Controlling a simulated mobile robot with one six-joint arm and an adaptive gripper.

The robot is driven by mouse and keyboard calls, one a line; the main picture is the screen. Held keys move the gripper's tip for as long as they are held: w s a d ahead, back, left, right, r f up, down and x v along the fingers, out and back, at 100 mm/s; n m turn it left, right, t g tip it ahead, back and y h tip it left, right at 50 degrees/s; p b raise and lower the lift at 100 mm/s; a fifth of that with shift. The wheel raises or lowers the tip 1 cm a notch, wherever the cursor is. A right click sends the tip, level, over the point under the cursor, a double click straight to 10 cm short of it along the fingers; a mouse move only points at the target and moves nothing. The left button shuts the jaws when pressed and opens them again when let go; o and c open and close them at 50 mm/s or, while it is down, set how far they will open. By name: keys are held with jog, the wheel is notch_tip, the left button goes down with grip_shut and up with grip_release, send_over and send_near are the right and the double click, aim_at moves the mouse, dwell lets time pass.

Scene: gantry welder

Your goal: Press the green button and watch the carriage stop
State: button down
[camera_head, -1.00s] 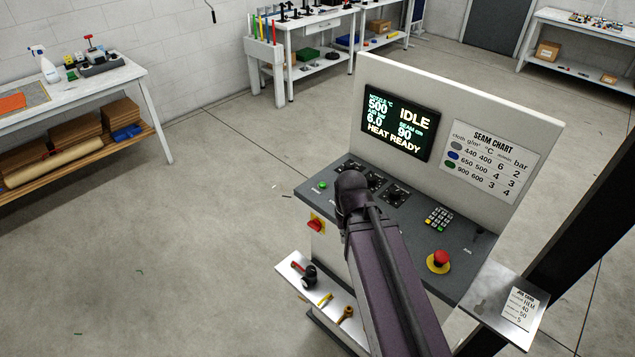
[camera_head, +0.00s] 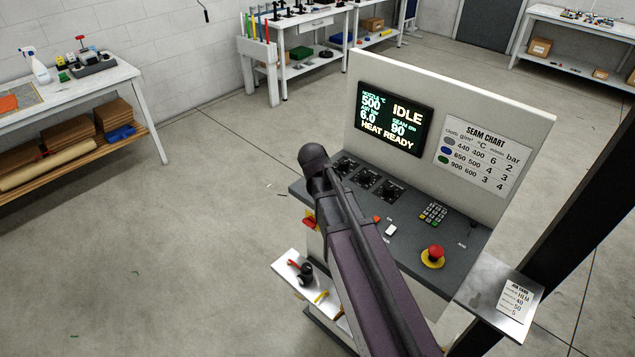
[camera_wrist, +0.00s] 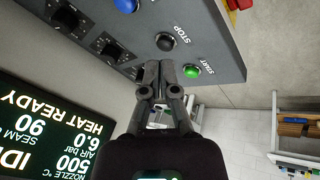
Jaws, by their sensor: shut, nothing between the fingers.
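The green button (camera_wrist: 192,71), marked START, is on the grey control panel (camera_wrist: 205,25) in the wrist view. My gripper (camera_wrist: 161,66) is shut and empty. Its tips appear just left of the green button and below a black button (camera_wrist: 166,42) marked STOP; I cannot tell how far they are from the panel. In the head view my arm covers the green button and my fingers. The display (camera_head: 394,119) on the console reads IDLE and HEAT READY. No carriage is identifiable in either view.
A red mushroom button (camera_head: 435,251) and a keypad (camera_head: 433,213) are on the panel's right part. A blue button (camera_wrist: 126,4) is near the black one. A small shelf (camera_head: 290,270) with tools juts from the console.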

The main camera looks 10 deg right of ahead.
jog(key=w+a+r+t+h, duration=0.2)
jog(key=w+r+t, duration=0.1)
jog(key=w, duration=0.9)
jog(key=shift+r+n, duration=0.25)
jog(key=shift+n, duration=0.15)
jog(key=shift+w+f, duration=0.1)
jog(key=shift+f, duration=0.1)
notch_tip(320, 180, down, 8)
jog(key=b, duration=0.9)
jog(key=shift+f, duration=0.15)
jog(key=shift+d+f, duration=0.1)
jog(key=shift+f, duration=0.15)
dwell(0.4)
jog(key=shift+f+b, duration=0.25)
jog(key=shift+b, duration=0.15)
